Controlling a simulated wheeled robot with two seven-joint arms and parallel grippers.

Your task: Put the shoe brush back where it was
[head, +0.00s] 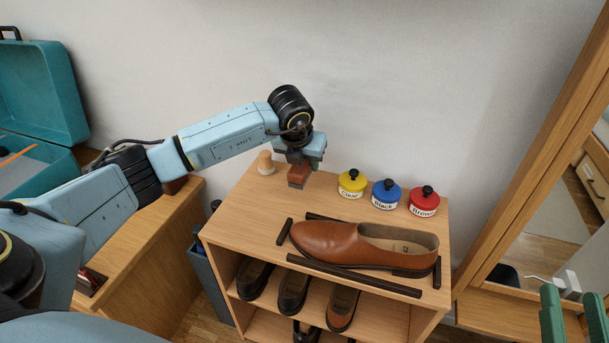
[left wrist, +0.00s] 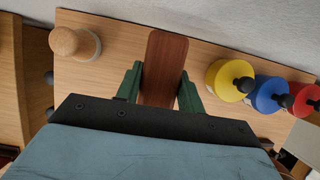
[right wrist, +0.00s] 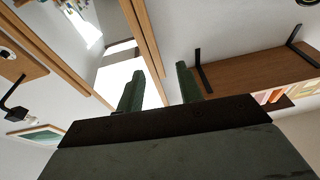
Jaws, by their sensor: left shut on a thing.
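The shoe brush, a reddish-brown wooden block (head: 298,175), is between the fingers of my left gripper (head: 303,160) at the back left of the shelf top. In the left wrist view the brush (left wrist: 164,62) stands out lengthwise between the green fingers (left wrist: 160,88). I cannot tell whether its lower side touches the shelf top. My right gripper (head: 575,315) is at the lower right of the head view. Its fingers (right wrist: 160,92) are apart with nothing between them in the right wrist view.
The wooden shelf (head: 240,210) bears a brown shoe (head: 340,243) among dark strips. A pale wooden knob-shaped thing (head: 265,163) stands left of the brush. Yellow (head: 352,184), blue (head: 386,195) and red (head: 424,202) tins stand to its right. A framed mirror (head: 545,210) stands at right.

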